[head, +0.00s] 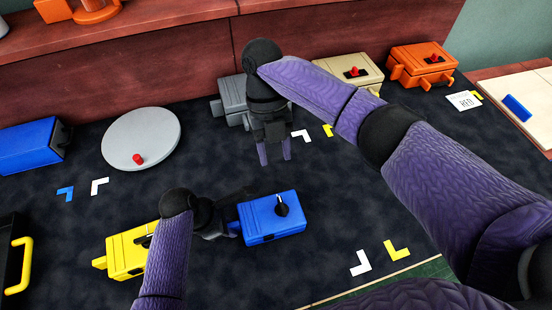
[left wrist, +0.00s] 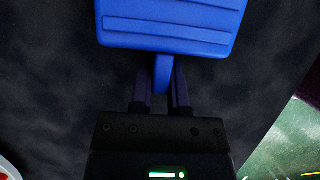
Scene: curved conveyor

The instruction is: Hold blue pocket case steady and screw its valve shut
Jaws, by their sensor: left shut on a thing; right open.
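The blue pocket case (head: 265,223) lies on the dark mat at the middle front, with a black valve knob (head: 282,207) on its top. My left gripper (head: 235,226) is at the case's left side. In the left wrist view its fingers (left wrist: 162,88) are shut on the tab sticking out of the blue case (left wrist: 170,25). The valve is out of that view. My right gripper (head: 273,153) is open and empty, above the mat and behind the blue case, fingers pointing down. It is apart from the case.
A yellow case (head: 124,255) lies left of my left gripper. Grey (head: 231,97), beige (head: 345,72) and orange (head: 424,62) cases stand along the back. A grey disc (head: 140,140) with a red knob and another blue case (head: 28,145) are at left.

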